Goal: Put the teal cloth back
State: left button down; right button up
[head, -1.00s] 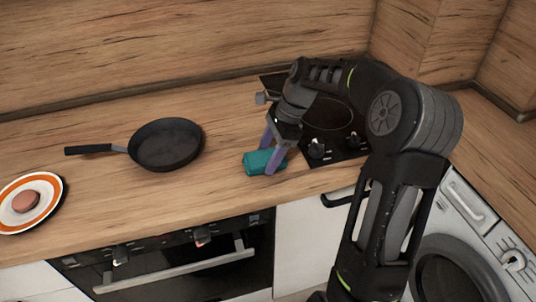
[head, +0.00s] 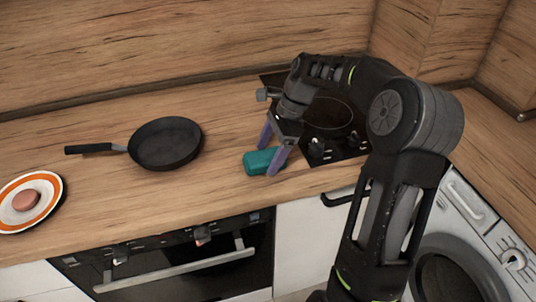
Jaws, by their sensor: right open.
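The teal cloth (head: 260,161) lies as a small folded bundle on the wooden counter, just left of the black hob. My right gripper (head: 267,161) is at the cloth with its two purple fingers apart. One finger stands behind the cloth's far side and the other in front of its right end. The gripper is open, and I cannot tell whether a finger touches the cloth. My left gripper is not in view.
A black frying pan (head: 166,144) lies on the counter to the left, its handle pointing left. An orange-rimmed plate (head: 51,189) with a brownish-pink item (head: 26,200) is at the far left. The black hob (head: 335,148) has knobs in front. Counter between pan and cloth is clear.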

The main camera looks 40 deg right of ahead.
jog(key=v, duration=0.8)
jog(key=shift+d+r+p, duration=0.1)
jog(key=shift+r+p, duration=0.25)
jog(key=p+v, duration=0.2)
jog(key=p, duration=0.1)
jog(key=shift+s+d+r, duration=0.15)
jog(key=shift+r, duration=0.15)
dwell(0.9)
